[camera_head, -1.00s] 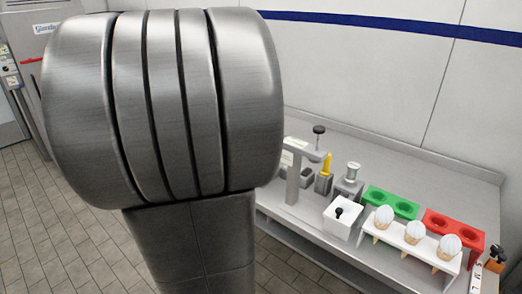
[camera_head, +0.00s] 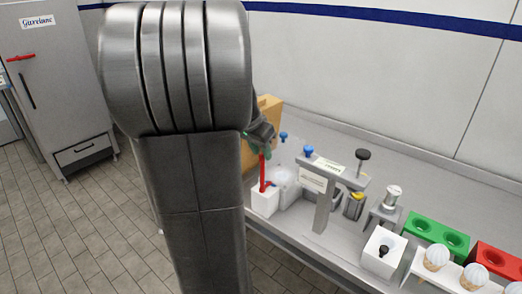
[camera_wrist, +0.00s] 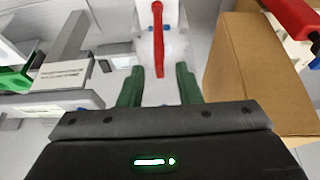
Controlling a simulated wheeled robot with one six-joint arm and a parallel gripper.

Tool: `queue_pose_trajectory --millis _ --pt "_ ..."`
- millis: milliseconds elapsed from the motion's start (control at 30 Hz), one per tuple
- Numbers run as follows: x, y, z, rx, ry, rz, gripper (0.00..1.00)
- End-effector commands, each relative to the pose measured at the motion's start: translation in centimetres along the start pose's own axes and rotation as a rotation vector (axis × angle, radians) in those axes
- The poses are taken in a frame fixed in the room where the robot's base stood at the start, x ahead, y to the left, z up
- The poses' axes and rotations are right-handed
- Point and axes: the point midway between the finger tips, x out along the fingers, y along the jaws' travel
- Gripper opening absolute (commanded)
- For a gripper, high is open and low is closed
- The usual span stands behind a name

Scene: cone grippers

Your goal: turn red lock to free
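A red lever (camera_head: 264,173) stands upright on a small white block (camera_head: 265,202) at the counter's left end. It also shows in the wrist view (camera_wrist: 157,40) as a long red handle at top centre. My gripper (camera_wrist: 159,85) has its two green fingers apart with a gap between them. The lever's end lies just beyond the fingertips, roughly in line with the gap; I cannot tell if they touch. In the head view my gripper (camera_head: 259,150) is partly hidden by my arm, close above the lever. No label naming the red lock is readable.
A cardboard box (camera_wrist: 245,70) stands close right of the gripper. Another red bar (camera_wrist: 292,16) shows at top right. A grey cabinet (camera_head: 60,80) with a red handle (camera_head: 20,57) stands far left. A metal stand (camera_head: 325,195) and cone holders (camera_head: 437,233) line the counter.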

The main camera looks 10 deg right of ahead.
Motion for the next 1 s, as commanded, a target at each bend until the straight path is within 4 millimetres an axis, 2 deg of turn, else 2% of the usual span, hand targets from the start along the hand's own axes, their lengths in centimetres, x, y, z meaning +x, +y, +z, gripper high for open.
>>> queue_pose_trajectory --millis 367,533,567,1000 --pt "0.73 0.01 -0.02 0.001 0.001 -0.001 0.31" --pt "0.71 0.01 -0.01 0.0 0.0 -0.001 0.01" --pt "0.71 0.0 -0.01 0.0 0.0 -0.001 0.0" --pt "0.68 0.09 -0.04 -0.056 0.0 -0.025 0.0"
